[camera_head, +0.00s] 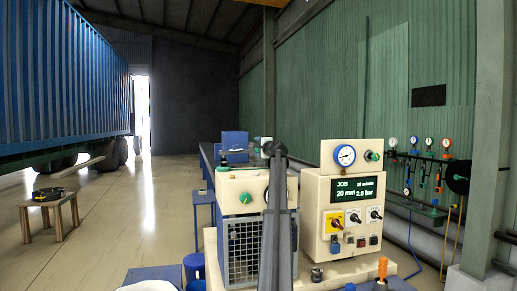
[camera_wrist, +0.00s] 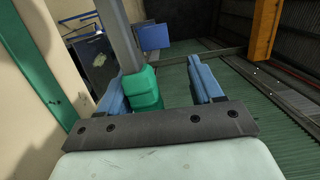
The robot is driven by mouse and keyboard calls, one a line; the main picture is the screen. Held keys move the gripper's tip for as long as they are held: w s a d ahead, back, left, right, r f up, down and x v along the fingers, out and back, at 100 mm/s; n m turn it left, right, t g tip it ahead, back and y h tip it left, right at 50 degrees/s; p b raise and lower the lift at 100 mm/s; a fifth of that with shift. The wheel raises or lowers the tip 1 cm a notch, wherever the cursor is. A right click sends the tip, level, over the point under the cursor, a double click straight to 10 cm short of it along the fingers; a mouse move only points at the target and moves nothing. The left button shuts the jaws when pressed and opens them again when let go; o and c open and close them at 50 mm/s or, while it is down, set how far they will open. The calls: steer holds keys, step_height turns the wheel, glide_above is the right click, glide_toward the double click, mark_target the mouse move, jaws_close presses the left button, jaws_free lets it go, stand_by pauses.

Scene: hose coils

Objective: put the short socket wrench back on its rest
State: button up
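In the wrist view my gripper (camera_wrist: 158,76) is open, its two blue fingers well apart. A green block or handle (camera_wrist: 143,90) with a grey bar (camera_wrist: 122,38) rising from it shows between the fingers. It sits close to the left finger, with a clear gap to the right one; I cannot tell whether it touches. Its lower end is hidden behind the gripper's dark crossbar. I cannot tell whether it is the short socket wrench. In the head view I cannot make out my gripper, the wrench or its rest for certain.
A cream machine with a job panel (camera_head: 356,191), a gauge (camera_head: 344,156) and a mesh cage (camera_head: 243,250) stands ahead. An orange-handled item (camera_head: 382,268) stands upright at lower right. Gauges and hoses line the right wall. A wooden stool (camera_head: 50,209) stands left on open floor.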

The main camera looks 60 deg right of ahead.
steer(key=shift+s+f, duration=0.1)
steer(key=shift+f, duration=0.65)
steer(key=shift+f, duration=0.35)
steer(key=shift+f, duration=0.1)
steer(key=shift+r, duration=0.8)
stand_by(0.4)
steer(key=shift+d+r, duration=0.1)
steer(key=shift+r, duration=0.4)
steer(key=shift+f, duration=0.45)
stand_by(2.1)
steer(key=shift+r, duration=0.5)
steer(key=shift+s, duration=0.1)
steer(key=shift+f, duration=1.25)
